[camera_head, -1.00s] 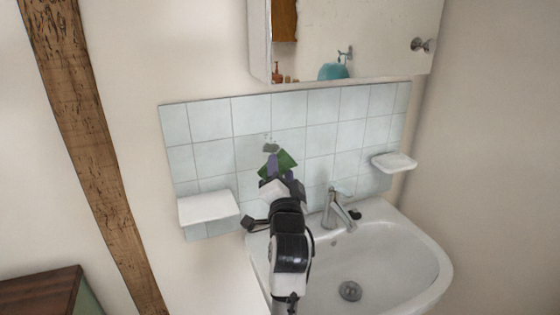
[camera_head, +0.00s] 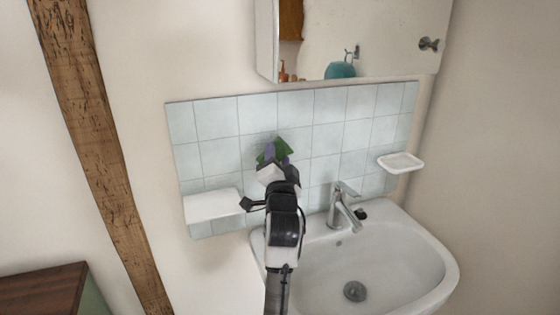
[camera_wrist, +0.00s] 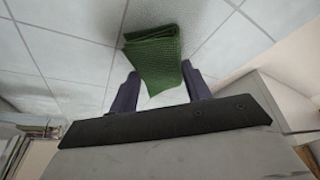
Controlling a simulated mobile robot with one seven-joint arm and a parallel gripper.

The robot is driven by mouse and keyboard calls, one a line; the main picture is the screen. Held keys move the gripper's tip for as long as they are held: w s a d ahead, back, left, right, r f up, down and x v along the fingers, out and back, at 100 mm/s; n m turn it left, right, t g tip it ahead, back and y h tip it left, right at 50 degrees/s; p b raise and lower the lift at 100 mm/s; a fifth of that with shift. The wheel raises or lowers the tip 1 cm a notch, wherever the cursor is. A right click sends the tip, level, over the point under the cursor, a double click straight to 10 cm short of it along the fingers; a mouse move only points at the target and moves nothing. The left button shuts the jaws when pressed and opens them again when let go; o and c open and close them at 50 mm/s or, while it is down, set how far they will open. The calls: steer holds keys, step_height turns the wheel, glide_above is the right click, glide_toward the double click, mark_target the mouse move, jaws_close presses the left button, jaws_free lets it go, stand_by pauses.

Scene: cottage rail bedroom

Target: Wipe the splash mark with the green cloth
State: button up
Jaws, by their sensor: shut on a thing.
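The green cloth (camera_head: 284,146) is held at the tiled backsplash, left of the tap. In the wrist view the folded green cloth (camera_wrist: 154,58) sticks out between the two purple fingers of my gripper (camera_wrist: 160,88). In the head view my gripper (camera_head: 273,154) is shut on the cloth, in front of the tiles. The cloth looks to be at or very close to the tile face; contact cannot be told for sure. I cannot make out the splash mark now; the cloth and gripper cover the area where a grey-green patch showed earlier.
A white shelf (camera_head: 213,207) juts out left of my arm. The washbasin (camera_head: 400,258) with its tap (camera_head: 342,205) lies to the right. A soap dish (camera_head: 401,162) is at the right, and a mirror cabinet (camera_head: 390,40) hangs above. The tiles (camera_head: 327,140) right of the cloth are clear.

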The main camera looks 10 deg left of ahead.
mark_target(290, 150)
steer(key=shift+w+a, duration=0.5)
steer(key=shift+w, duration=0.35)
stand_by(0.7)
steer(key=shift+d, duration=0.1)
steer(key=shift+w+d, duration=0.55)
steer(key=shift+d, duration=0.25)
steer(key=shift+w+d, duration=0.5)
steer(key=shift+d, duration=0.25)
steer(key=shift+w, duration=0.1)
steer(key=shift+s+a+p, duration=0.15)
steer(key=shift+s+a, duration=0.4)
steer(key=shift+a, duration=0.4)
steer(key=shift+s+a+p, duration=0.15)
steer(key=shift+s+a, duration=0.35)
steer(key=shift+a, duration=0.4)
steer(key=shift+s+r+p, duration=0.1)
steer(key=shift+r+p, duration=0.25)
steer(key=shift+r, duration=0.15)
steer(key=shift+w+d, duration=0.4)
steer(key=shift+d, duration=0.25)
steer(key=shift+c, duration=0.4)
steer(key=shift+w+d+f, duration=0.1)
steer(key=shift+w+d, duration=0.25)
steer(key=shift+d, duration=0.25)
steer(key=shift+w+d, duration=0.35)
steer(key=shift+d, duration=0.25)
steer(key=shift+s+a, duration=0.55)
steer(key=shift+a, duration=0.3)
steer(key=shift+s+a, duration=0.55)
steer(key=shift+a, duration=0.3)
